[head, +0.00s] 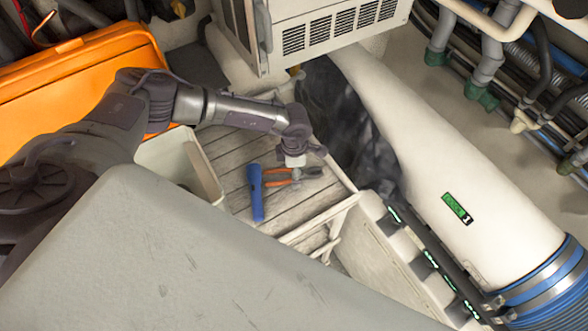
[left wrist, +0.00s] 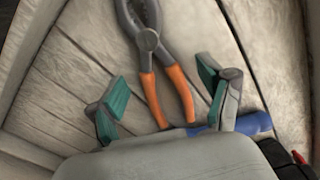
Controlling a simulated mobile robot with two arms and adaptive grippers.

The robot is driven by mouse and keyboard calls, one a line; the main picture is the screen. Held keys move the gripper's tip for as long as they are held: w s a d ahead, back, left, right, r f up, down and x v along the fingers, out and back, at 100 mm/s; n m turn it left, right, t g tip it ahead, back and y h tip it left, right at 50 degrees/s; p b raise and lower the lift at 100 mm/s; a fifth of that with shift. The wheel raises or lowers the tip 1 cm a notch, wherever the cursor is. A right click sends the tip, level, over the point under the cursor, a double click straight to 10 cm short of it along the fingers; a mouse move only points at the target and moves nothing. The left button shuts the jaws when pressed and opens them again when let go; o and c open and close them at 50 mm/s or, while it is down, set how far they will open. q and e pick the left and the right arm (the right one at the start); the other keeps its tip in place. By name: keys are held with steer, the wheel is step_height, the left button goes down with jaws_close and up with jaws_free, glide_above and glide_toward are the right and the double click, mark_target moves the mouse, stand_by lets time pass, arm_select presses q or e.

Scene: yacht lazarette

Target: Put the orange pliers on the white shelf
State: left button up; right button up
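The orange pliers (head: 280,183) lie on a pale slatted surface (head: 290,215), with orange handles and dark jaws. They also show in the left wrist view (left wrist: 150,45), jaws toward the top and handles running down between my fingers. My left gripper (head: 294,162) is right over the pliers and hides part of them. Its two green-padded fingers (left wrist: 160,80) are apart, one on each side of the handles, with visible gaps. Whether the slatted surface is itself the white shelf, I cannot tell. My right gripper is not in view.
A blue cylindrical tool (head: 256,190) lies close beside the handle ends; it also shows in the left wrist view (left wrist: 255,123). A white bin (head: 165,160) and an orange case (head: 75,75) are at left. A vented metal box (head: 330,30) and a thick white pipe (head: 450,170) flank the surface.

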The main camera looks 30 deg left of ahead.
arm_select(q)
steer(key=shift+r, duration=0.5)
step_height(320, 180, up, 11)
steer(key=b, duration=0.3)
steer(key=shift+r, duration=0.15)
stand_by(0.3)
